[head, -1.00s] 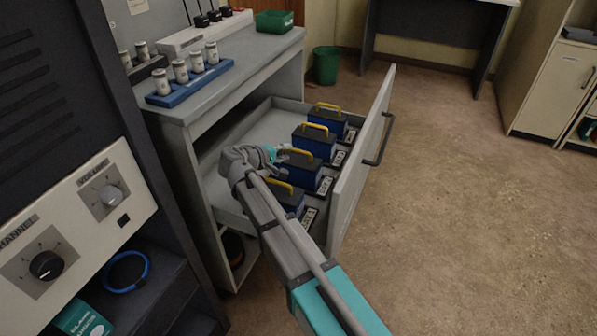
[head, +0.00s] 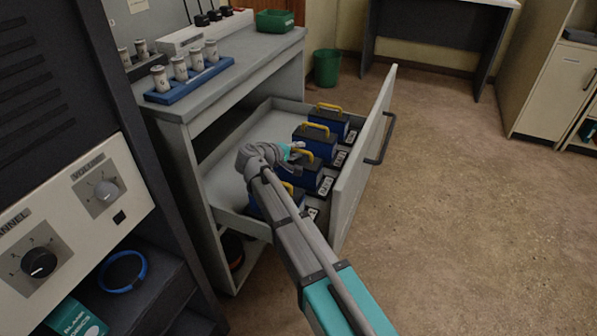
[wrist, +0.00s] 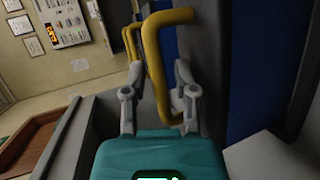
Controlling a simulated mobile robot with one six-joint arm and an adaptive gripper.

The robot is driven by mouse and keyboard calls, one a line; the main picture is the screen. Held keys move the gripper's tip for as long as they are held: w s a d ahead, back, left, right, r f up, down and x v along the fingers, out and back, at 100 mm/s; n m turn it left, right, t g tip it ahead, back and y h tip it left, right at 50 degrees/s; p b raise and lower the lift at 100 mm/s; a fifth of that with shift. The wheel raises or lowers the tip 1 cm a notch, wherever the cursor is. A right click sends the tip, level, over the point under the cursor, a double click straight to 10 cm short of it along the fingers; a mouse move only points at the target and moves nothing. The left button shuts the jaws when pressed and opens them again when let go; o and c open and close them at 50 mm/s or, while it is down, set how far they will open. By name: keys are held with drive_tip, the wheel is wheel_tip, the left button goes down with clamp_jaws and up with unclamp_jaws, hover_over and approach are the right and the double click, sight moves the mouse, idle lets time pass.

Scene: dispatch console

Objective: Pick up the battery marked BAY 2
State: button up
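Several blue batteries with dark tops and yellow handles stand in a row in the open grey drawer (head: 233,183). Small labels lie beside them, but their numbers are too small to read. My gripper (head: 293,152) is in the drawer at the second battery from the front (head: 307,178), partly hiding its top and handle. In the wrist view my gripper (wrist: 158,72) is open, with one finger on each side of a yellow handle (wrist: 153,50). I cannot tell whether either finger touches it. The nearest battery (head: 257,211) is partly hidden by my arm.
The tall drawer front (head: 352,190) stands close on the right of the batteries. The desk top (head: 245,65) overhangs on the left, carrying a blue rack (head: 190,85) of white cylinders. More batteries (head: 316,146) stand close behind. The floor at right is clear.

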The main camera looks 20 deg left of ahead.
drive_tip(key=shift+c, duration=0.2)
clamp_jaws()
drive_tip(key=shift+r, duration=0.2)
idle(0.5)
wheel_tip(320, 180, up, 10)
drive_tip(key=p, duration=1)
drive_tip(key=shift+f, duration=0.2)
idle(0.5)
